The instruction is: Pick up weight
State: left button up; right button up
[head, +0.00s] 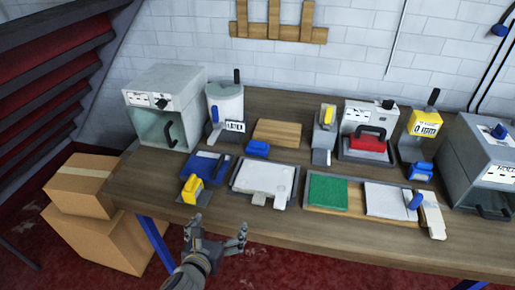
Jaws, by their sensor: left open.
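My left gripper (216,230) is open and empty at the front of the workbench (145,195), near its front edge. Its fingers point up and away from me. A yellow block-like piece (192,188) on a dark base stands just beyond it, apart from the fingers. Blue block-like pieces lie further back, one near the middle (258,149) and one at the right (420,171). A red piece with a dark handle (367,143) sits in a grey machine. I cannot tell for sure which of these is the weight. My right gripper is not in view.
A blue tray (208,166), a white tray (265,178), a green mat (327,193) and a white sheet (388,200) crowd the bench. Grey machines (165,105) stand behind. Cardboard boxes (100,236) stand on the floor at left. The front strip is mostly bare.

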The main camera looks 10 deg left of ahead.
aim_at(253, 147)
jog(key=i, duration=1)
